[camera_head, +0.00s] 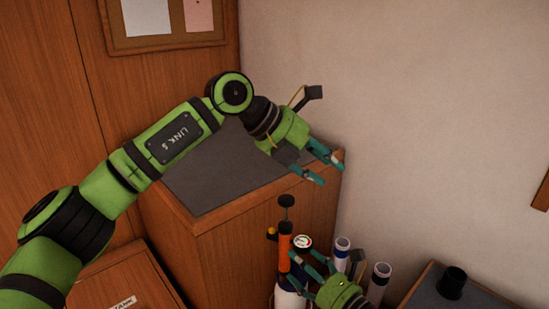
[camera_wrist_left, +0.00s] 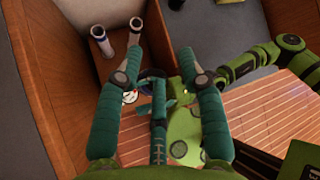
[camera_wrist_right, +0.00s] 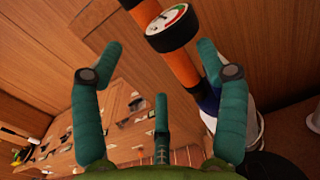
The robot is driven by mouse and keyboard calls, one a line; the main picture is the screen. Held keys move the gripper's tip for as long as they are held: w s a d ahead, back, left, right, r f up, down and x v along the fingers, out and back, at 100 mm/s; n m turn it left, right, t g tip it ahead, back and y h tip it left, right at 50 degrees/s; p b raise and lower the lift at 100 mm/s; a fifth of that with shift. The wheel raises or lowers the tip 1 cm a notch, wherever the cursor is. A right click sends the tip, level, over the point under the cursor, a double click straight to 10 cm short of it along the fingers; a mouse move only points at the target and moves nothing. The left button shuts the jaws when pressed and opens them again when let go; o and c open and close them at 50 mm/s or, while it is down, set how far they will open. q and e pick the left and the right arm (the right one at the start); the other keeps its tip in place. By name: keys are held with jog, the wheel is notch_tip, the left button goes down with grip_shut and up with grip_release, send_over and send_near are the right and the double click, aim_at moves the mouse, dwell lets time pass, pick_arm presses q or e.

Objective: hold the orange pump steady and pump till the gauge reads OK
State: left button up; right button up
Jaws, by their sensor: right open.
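The orange pump (camera_head: 284,248) stands upright beside the wooden cabinet in the head view, with a dark handle (camera_head: 286,201) on top. Its round gauge (camera_head: 302,241) faces up; the needle reading is too small to tell. In the right wrist view, the orange barrel (camera_wrist_right: 181,68) and gauge (camera_wrist_right: 168,20) are near the fingertips. My right gripper (camera_head: 305,256) is open close to the barrel, below the gauge, with nothing clearly between its fingers. My left gripper (camera_head: 332,172) is open and empty, above and right of the handle, over the cabinet corner.
White tubes with dark bands (camera_head: 341,248) (camera_head: 379,281) stand right of the pump. A wooden cabinet with a grey top (camera_head: 215,180) is behind it. A dark cup (camera_head: 452,282) sits on a grey surface at lower right. The wall bounds the right side.

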aim_at(286, 251)
jog(key=shift+a, duration=0.15)
jog(key=shift+w+a, duration=0.25)
jog(key=shift+w, duration=0.05)
pick_arm(q)
jog(key=a+r+m+y, duration=0.1)
jog(key=a+y, duration=0.6)
jog(key=a, duration=0.1)
jog(key=shift+s+a+t, duration=0.15)
jog(key=shift+a+t, duration=0.15)
jog(key=shift+a, duration=0.1)
pick_arm(e)
jog(key=shift+x, duration=3.1)
pick_arm(q)
jog(key=shift+r, duration=0.1)
